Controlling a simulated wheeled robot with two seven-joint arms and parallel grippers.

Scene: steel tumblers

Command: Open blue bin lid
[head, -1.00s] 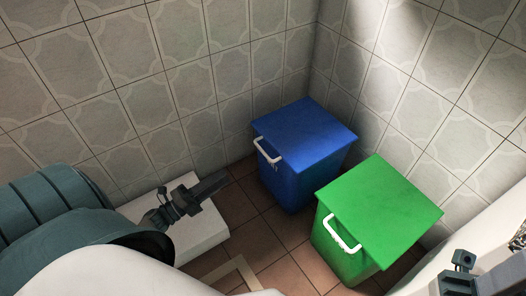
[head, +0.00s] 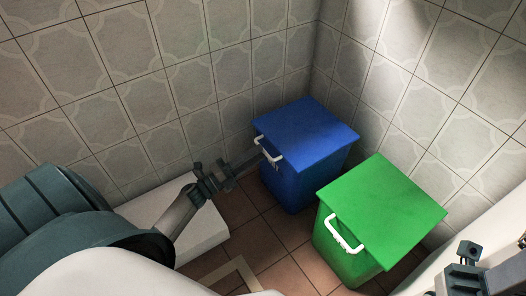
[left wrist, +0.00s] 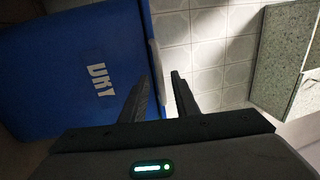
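The blue bin (head: 293,188) stands in the wall corner with its flat blue lid (head: 306,132) shut. A white handle (head: 268,150) sits at the lid's left front edge. My left gripper (head: 250,161) reaches in from the left, with its fingers close to the handle; contact cannot be told. In the left wrist view, the gripper (left wrist: 161,82) is open, with a gap between its fingers, and the blue bin (left wrist: 70,60) with pale lettering fills the left side. A pale strip beside the bin may be the handle. My right gripper (head: 464,262) is partly visible at lower right.
A green bin (head: 345,255) with a shut lid (head: 382,212) and white handle (head: 343,234) stands right of and in front of the blue bin. A white block (head: 200,240) lies under my left arm. Tiled walls close off the back and right.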

